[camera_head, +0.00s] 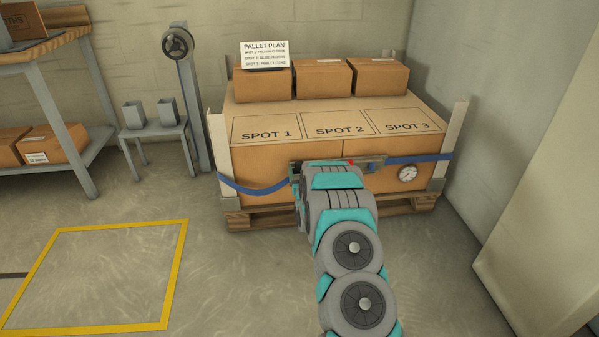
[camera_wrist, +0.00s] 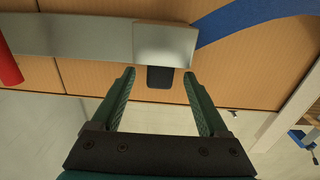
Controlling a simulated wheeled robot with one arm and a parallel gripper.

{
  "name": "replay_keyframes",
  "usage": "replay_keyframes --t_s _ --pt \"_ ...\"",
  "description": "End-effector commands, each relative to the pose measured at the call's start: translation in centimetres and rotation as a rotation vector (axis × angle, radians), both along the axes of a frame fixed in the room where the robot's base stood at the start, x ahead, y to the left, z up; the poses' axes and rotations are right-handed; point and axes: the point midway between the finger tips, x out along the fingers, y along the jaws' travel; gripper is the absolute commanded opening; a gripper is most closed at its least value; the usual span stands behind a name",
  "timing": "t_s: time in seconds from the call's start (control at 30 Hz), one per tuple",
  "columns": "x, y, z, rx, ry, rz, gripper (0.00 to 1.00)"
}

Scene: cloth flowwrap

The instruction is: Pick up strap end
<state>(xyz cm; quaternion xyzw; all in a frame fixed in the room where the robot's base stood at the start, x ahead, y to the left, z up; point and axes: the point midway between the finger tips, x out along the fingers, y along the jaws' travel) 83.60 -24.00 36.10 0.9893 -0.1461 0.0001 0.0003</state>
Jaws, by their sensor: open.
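A blue strap (camera_head: 253,189) runs across the front of the carton load, sagging at the left and straighter at the right. In the wrist view the strap (camera_wrist: 240,18) enters a metal buckle (camera_wrist: 165,45). A short dark tab (camera_wrist: 160,83) sticks out from the buckle; I cannot tell if it is the strap end. My gripper (camera_wrist: 159,76) is open, its green fingers on either side of the tab and apart from it. In the head view my arm hides the gripper and part of the metal bar (camera_head: 372,161).
The load stands on a wooden pallet (camera_head: 255,217) between pale corner posts (camera_head: 216,155). A red handle (camera_wrist: 9,64) is at left in the wrist view. Floor inside the yellow outline (camera_head: 95,280) is clear.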

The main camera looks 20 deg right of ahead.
Motion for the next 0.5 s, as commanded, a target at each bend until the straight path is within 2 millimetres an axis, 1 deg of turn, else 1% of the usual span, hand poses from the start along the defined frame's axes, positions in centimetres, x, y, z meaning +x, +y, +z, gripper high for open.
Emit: replay_keyframes --t_s 0.03,0.1,0.33,0.37,0.5 --pt "0.51 -0.15 -0.01 0.0 -0.001 0.0 0.78" --pt "0.91 -0.27 -0.05 0.0 0.0 0.0 0.78" --pt "1.04 -0.3 -0.06 0.0 0.001 0.0 0.78" --pt "1.04 -0.3 -0.06 0.0 0.001 0.0 0.76" --pt "1.02 -0.31 -0.05 0.0 0.001 0.0 0.61"
